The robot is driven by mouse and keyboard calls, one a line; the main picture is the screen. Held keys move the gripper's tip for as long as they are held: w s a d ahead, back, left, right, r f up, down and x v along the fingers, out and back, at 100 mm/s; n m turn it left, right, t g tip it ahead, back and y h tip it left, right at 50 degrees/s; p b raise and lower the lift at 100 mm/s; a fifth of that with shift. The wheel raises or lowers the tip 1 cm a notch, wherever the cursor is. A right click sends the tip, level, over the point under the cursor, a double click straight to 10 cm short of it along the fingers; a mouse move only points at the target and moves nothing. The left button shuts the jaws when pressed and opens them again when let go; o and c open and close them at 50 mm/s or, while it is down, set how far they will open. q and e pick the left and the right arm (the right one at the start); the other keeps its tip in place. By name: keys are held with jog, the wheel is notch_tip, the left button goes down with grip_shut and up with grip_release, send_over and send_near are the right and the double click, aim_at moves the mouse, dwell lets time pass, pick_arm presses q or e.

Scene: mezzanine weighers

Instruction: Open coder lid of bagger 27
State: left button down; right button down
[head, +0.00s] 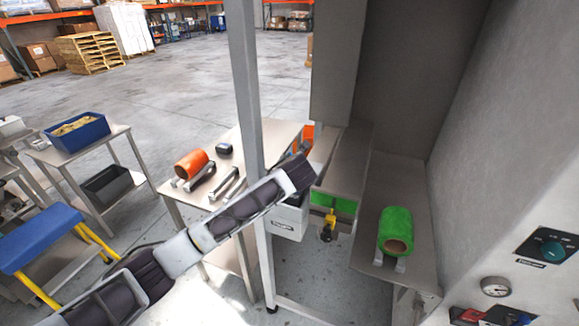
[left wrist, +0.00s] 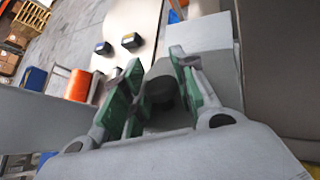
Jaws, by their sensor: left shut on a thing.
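My left gripper (left wrist: 158,78) fills the middle of the left wrist view. Its green-padded fingers are shut on a dark, rounded knob-like part (left wrist: 161,92). In the head view my left arm reaches in from the lower left to the machine, and the fingers are hidden beyond its dark end. A white box with a label (head: 289,222) hangs on the machine just below the wrist; it may be the coder. A pale grey block (left wrist: 203,52) lies beyond the fingers in the left wrist view. I cannot tell whether the lid is open. My right gripper is not in view.
A metal post (head: 247,90) stands close to my left arm. A green roll (head: 396,228) lies on the shelf at right, near a yellow part (head: 330,219). An orange roll (head: 189,164) is on the steel table behind. A control panel (head: 546,249) is at far right.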

pick_arm(q)
jog(key=shift+r, duration=0.15)
jog(key=c, duration=1.1)
grip_release()
jog(key=shift+c, duration=0.2)
jog(key=v, duration=1.1)
jog(key=shift+s, duration=0.4)
jog(key=shift+r, duration=0.1)
